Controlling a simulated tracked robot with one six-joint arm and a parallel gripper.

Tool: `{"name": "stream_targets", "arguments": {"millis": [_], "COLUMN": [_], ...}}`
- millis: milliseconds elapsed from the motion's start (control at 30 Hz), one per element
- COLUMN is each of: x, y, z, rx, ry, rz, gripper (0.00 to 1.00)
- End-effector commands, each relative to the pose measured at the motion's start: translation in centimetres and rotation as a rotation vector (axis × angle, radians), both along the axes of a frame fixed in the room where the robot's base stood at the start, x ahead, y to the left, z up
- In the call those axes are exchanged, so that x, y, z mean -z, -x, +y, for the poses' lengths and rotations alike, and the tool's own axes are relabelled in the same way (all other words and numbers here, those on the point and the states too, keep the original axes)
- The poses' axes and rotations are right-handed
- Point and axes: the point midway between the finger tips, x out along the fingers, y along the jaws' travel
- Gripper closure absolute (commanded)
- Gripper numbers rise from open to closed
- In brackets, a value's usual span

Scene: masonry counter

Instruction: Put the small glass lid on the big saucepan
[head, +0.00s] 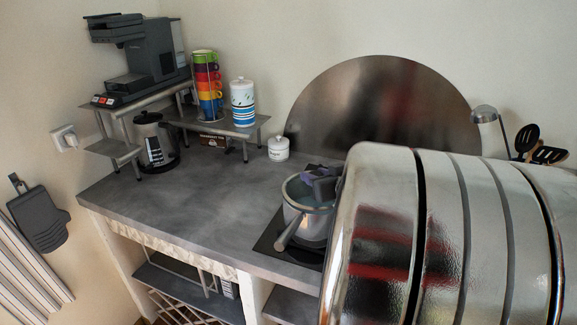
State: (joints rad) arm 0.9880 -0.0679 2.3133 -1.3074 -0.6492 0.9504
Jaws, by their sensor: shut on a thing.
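The big saucepan (307,226) is a grey metal pot on the dark hob at the counter's front edge, with its long handle pointing to the lower left. My gripper (322,184) shows as a small dark and purplish shape over the right side of the pan's opening, partly hidden by my large shiny arm. It is shut on what seems to be the small glass lid (299,192), a bluish see-through surface at the pan's mouth. I cannot tell whether the lid touches the rim. The pan's right side is hidden.
A white lidded jar (278,148) stands behind the pan to the left. A metal shelf (243,130) holds stacked colourful cups (208,88) and a striped canister (243,103). A coffee machine (143,58) and kettle (155,142) are at the far left. The counter's middle (190,195) is clear.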

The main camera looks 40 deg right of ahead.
Motion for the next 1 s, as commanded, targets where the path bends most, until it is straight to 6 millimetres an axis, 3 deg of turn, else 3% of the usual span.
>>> {"name": "stream_targets", "arguments": {"millis": [867, 900, 1000], "x": [0.44, 0.42, 0.43], "y": [-0.08, -0.08, -0.09], "z": [0.07, 0.07, 0.08], "rx": [-0.003, -0.003, -0.003], "ry": [0.001, 0.002, 0.001], "rz": [-0.001, -0.002, -0.001], "gripper": [1.00, 0.66, 0.59]}}
